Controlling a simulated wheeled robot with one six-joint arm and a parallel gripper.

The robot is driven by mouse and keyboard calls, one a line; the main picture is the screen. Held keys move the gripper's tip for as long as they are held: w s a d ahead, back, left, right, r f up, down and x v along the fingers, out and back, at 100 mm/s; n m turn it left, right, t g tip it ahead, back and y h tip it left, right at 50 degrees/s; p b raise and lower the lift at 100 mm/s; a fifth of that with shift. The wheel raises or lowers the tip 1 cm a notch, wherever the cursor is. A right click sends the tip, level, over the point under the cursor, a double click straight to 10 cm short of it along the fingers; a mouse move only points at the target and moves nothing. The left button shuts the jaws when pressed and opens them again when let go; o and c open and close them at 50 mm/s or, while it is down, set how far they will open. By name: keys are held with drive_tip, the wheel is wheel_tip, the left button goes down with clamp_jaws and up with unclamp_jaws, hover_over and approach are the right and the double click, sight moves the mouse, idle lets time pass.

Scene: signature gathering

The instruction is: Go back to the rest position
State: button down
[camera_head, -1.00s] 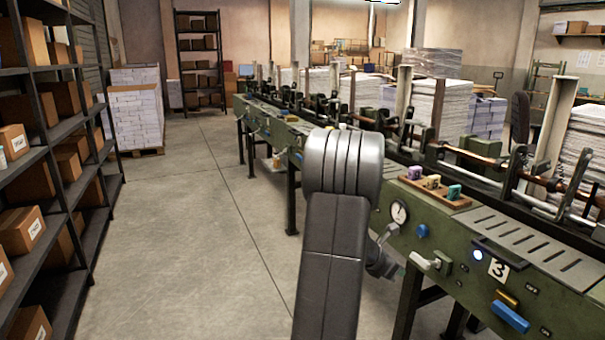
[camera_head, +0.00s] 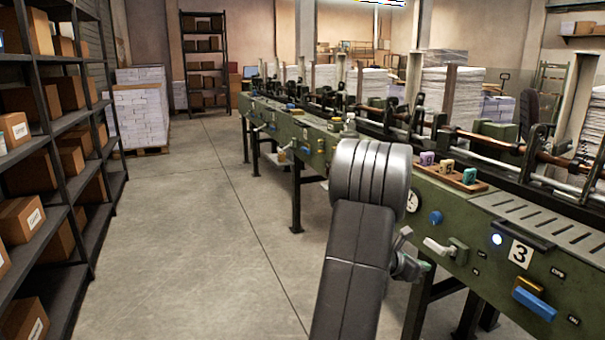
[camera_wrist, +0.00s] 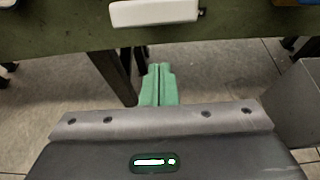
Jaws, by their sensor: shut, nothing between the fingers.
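My gripper shows in the wrist view as two green fingers (camera_wrist: 159,85) pressed together, with nothing between them. It points toward the underside of the green machine (camera_wrist: 230,25), below a white lever handle (camera_wrist: 154,12). In the head view my grey arm stands in front of the machine (camera_head: 480,225), and only a small part of my gripper (camera_head: 424,266) shows at its right side. The white lever (camera_head: 438,247) sits on the machine's front panel, close above my gripper. I cannot tell the exact gap between them.
The panel also bears a blue knob (camera_head: 435,217), a blue handle (camera_head: 534,304) and a number 3 plate (camera_head: 520,254). A wooden block with coloured pieces (camera_head: 462,182) lies on top. Shelves with boxes (camera_head: 70,150) line the left. The floor aisle (camera_head: 190,240) is clear.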

drive_tip(key=shift+f+h+b, duration=0.4)
drive_tip(key=shift+f+b, duration=0.25)
drive_tip(key=shift+b, duration=0.25)
drive_tip(key=shift+r, duration=0.15)
